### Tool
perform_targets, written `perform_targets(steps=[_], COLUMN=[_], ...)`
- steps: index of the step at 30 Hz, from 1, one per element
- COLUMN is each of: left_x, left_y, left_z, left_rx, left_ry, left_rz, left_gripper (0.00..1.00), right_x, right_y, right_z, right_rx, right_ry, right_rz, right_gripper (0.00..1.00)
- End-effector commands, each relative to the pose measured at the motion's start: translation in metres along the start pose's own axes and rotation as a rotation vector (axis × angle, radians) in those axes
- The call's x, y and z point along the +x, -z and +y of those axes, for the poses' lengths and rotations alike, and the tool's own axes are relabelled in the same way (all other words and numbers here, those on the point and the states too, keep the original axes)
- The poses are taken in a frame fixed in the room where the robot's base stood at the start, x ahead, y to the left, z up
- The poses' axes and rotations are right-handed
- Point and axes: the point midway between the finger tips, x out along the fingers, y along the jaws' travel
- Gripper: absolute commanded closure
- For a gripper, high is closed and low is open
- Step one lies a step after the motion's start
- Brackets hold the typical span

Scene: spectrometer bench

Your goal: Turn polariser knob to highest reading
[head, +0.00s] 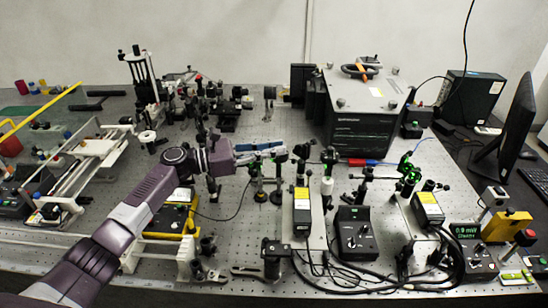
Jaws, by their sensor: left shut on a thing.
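My left gripper (278,149) reaches in from the lower left, its fingers pointing right over the middle of the bench. It is shut on a small dark part at the top of a post mount, which I take to be the polariser knob (282,157). The fingers hide much of the knob, and its angle cannot be made out. The meter display (466,230) at the right shows small green digits, perhaps 0.9 mV, too small to be sure. My right gripper is not in view.
Optical posts crowd the bench. Two yellow-topped boxes (302,208) (428,207) stand right of the gripper, with a black control box (356,234) between them. A large black instrument (362,125) stands behind. Cables lie along the front. A monitor (517,122) is at far right.

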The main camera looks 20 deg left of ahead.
Motion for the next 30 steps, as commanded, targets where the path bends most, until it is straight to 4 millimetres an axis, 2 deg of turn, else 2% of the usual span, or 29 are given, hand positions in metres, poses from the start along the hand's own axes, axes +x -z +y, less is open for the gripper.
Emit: perform_targets(steps=[4, 16, 17, 21, 30], left_x=[0.0003, 0.0006, 0.0006, 0.0006, 0.0005], left_y=[-0.0008, -0.0022, -0.0022, -0.0018, -0.002], left_z=[0.0009, 0.0002, 0.0002, 0.0002, 0.0001], left_rx=[0.0, 0.0, 0.0, 0.0, 0.0], left_ry=[0.02, 0.027, 0.027, 0.026, 0.026], left_rz=[-0.003, -0.004, -0.004, -0.003, -0.002], left_gripper=[1.0, 1.0, 0.86, 0.71, 0.69], right_x=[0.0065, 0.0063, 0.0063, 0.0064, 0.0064], right_y=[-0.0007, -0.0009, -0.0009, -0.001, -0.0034], right_z=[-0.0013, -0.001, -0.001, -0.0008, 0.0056], right_rx=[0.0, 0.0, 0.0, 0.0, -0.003], right_ry=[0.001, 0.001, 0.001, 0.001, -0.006], right_rz=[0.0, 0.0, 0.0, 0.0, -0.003], right_gripper=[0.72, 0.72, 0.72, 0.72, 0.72])
